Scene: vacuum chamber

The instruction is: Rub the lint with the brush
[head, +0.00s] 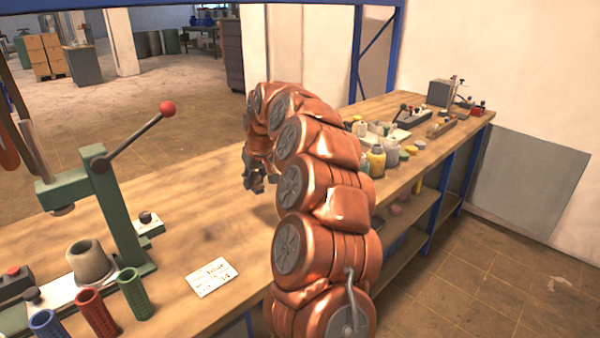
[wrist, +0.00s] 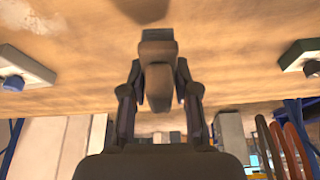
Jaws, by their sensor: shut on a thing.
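My gripper (head: 258,182) is over the wooden workbench (head: 195,200), partly hidden behind my copper arm in the head view. In the wrist view my gripper (wrist: 160,95) is shut on a grey-brown, blocky thing that appears to be the brush (wrist: 158,48). Its bristles cannot be made out. The bench top fills the upper part of the wrist view, with a dark shadow past the held thing. No lint is clear in the head view.
A green lever press (head: 110,205) with a red knob stands at the left. Coloured cylinders (head: 97,312) and a written card (head: 212,278) are at the front. Jars (head: 377,160) and small tools line the right part. Bare wood lies left of my gripper.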

